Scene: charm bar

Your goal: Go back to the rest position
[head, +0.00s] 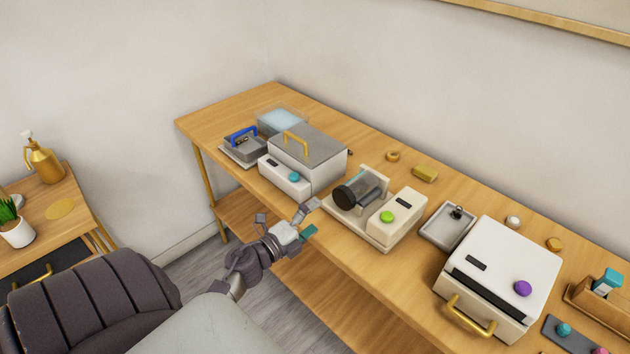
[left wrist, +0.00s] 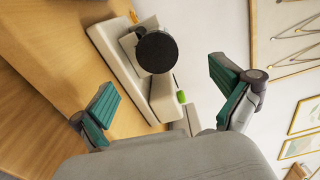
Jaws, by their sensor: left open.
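My left gripper (head: 308,218) is in front of the near edge of the wooden bench in the head view, close to the cream machine with a black round drum. Its two teal-padded fingers are wide apart and nothing is between them. In the left wrist view the left gripper (left wrist: 168,102) shows both fingers spread, with the black drum (left wrist: 157,52) of the cream machine (left wrist: 125,70) beyond them, apart from the fingers. My right gripper is in neither view.
The bench (head: 405,168) carries a grey-lidded box machine (head: 308,150), the drum machine (head: 400,220) with a green knob, a metal tray (head: 436,234) and a white oven-like box (head: 505,265). A brown chair (head: 90,300) stands at lower left. A side table (head: 82,225) holds a plant.

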